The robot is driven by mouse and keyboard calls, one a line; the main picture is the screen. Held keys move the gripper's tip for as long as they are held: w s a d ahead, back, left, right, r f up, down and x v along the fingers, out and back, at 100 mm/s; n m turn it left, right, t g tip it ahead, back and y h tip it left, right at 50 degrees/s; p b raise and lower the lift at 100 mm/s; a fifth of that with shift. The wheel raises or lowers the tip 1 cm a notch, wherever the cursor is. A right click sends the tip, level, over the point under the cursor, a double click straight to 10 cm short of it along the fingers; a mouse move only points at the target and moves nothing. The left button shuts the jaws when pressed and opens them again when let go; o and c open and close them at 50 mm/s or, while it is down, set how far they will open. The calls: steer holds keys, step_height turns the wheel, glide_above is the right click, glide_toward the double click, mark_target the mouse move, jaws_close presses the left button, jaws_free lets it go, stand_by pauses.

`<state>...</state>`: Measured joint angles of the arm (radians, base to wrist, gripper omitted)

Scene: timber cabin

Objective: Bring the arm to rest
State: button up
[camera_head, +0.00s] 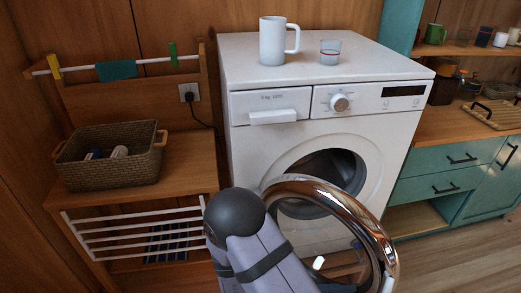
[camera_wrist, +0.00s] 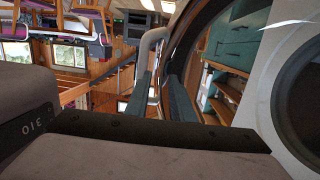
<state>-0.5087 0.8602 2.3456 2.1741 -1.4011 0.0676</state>
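My arm comes up from the bottom of the head view, in front of the washing machine (camera_head: 270,150). The washer's round door (camera_head: 372,222), with a chrome rim, stands swung open towards me, and the dark drum opening shows behind it. My gripper is not clearly visible in the head view. In the wrist view my gripper (camera_wrist: 160,98) shows two dark fingers with a gap between them. A pale curved bar (camera_wrist: 155,40) appears by the fingers; I cannot tell whether they touch it. The door's dark curved rim passes close to the right finger.
A white mug (camera_head: 272,42) and a glass (camera_head: 330,52) stand on the washer. A wicker basket (camera_head: 110,172) with small items sits on the wooden stand at left, above a white rack (camera_head: 135,232). Teal drawers (camera_head: 455,160) stand at right. Open floor lies at lower right.

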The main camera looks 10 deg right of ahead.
steer(key=w+a+f+n+t+y+p, duration=0.1)
steer(key=w+a+f+n+t+y, duration=0.15)
steer(key=w, duration=0.35)
steer(key=w+a+f+n+t+y+p, duration=0.1)
steer(key=w+a+f+n+t+y, duration=0.1)
steer(key=w+t+y, duration=0.3)
steer(key=w+a+r+n+y+p, duration=0.35)
steer(key=w+a+n+y, duration=0.3)
steer(key=a, duration=0.35)
steer(key=s+a+r+n+g+y+p, duration=0.25)
steer(key=s+a+r+n+y, duration=0.2)
steer(key=r, duration=0.35)
steer(key=s+d+r+n+g+h+p, duration=0.1)
steer(key=s+d+r+n, duration=0.1)
steer(key=s, duration=0.3)
steer(key=s+d+r+n+g+h+p, duration=0.1)
steer(key=s+d+r+n+g+p, duration=0.1)
steer(key=s+d, duration=0.3)
steer(key=shift+s+r, duration=0.8)
